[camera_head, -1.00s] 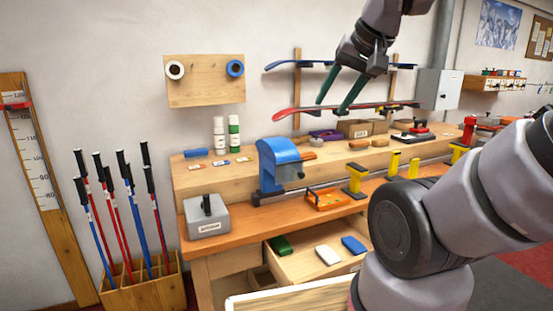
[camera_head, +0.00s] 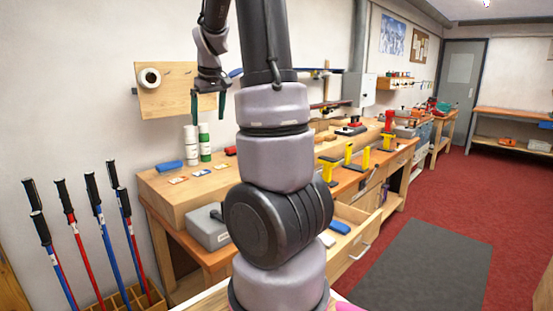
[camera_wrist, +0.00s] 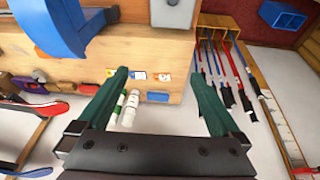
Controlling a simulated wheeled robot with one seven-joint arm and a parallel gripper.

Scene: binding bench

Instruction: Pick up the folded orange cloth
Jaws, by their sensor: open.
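My gripper (camera_head: 208,104) is at the upper left of the head view, near the wall above the bench. Its green fingers are apart and empty; they also show open in the wrist view (camera_wrist: 162,76), above the bench top. No folded orange cloth can be clearly made out. A small orange item (camera_head: 540,145) lies on the lower shelf of the far right bench, too small to tell whether it is cloth. It is far from my gripper. My arm hides part of the near bench.
The near bench (camera_head: 165,190) carries a grey box (camera_head: 208,227), bottles (camera_head: 204,142) and yellow clamps (camera_head: 348,155). An open drawer (camera_head: 350,247) juts out. Ski poles (camera_head: 105,235) stand left. Red carpet (camera_head: 440,190) and a grey mat (camera_head: 420,270) leave free floor right.

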